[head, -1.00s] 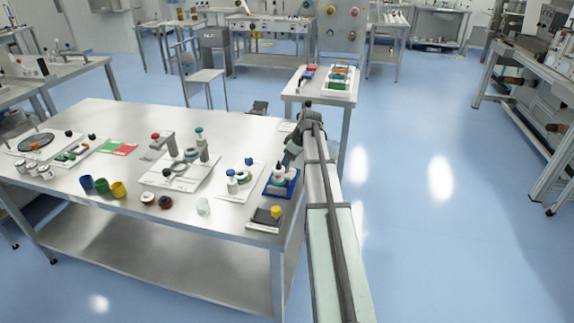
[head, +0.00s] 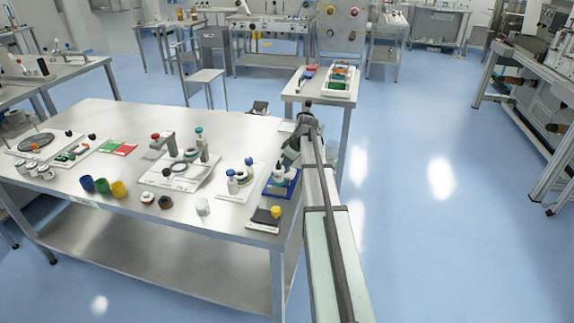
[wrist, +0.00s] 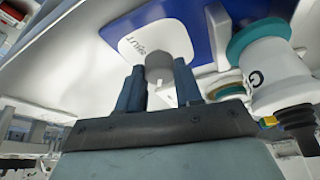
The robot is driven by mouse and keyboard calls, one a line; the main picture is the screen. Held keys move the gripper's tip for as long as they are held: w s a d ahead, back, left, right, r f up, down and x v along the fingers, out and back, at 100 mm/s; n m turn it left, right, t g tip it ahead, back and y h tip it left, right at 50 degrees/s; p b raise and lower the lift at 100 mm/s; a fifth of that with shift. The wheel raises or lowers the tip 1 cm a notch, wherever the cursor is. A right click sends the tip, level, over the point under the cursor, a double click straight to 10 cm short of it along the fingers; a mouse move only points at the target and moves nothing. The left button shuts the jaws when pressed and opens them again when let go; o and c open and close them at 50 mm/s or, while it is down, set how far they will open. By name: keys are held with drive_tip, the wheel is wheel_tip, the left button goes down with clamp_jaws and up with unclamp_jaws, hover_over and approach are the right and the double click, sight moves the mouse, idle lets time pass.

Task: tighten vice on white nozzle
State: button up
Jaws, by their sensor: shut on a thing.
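My gripper (wrist: 158,78) has its two blue-grey fingers on either side of a grey rounded piece (wrist: 159,66), which looks like a knob or handle end. The fingers are closed on it. Behind it, a white plate with dark lettering (wrist: 178,38) sits on a blue surface (wrist: 213,35). To the right, a white body with a teal ring and dark tip (wrist: 278,76), marked with a letter, looks like the white nozzle. In the head view, the blue-based fixture (head: 279,190) stands at the table's right edge, partly hidden by my arm.
Blue floor right of the table is clear.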

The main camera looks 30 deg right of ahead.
drive_tip(key=c, duration=0.4)
drive_tip(key=shift+s+m, duration=0.1)
drive_tip(key=shift+m, duration=0.6)
drive_tip(key=shift+a+m+t+h, duration=0.1)
drive_tip(key=shift+m+t+h, duration=0.3)
drive_tip(key=shift+m+h, duration=0.75)
drive_tip(key=shift+m+y, duration=0.35)
drive_tip(key=o, duration=1.1)
drive_tip(key=shift+c, duration=0.2)
drive_tip(key=shift+r, duration=0.15)
drive_tip(key=v, duration=1.3)
drive_tip(key=shift+r, duration=0.3)
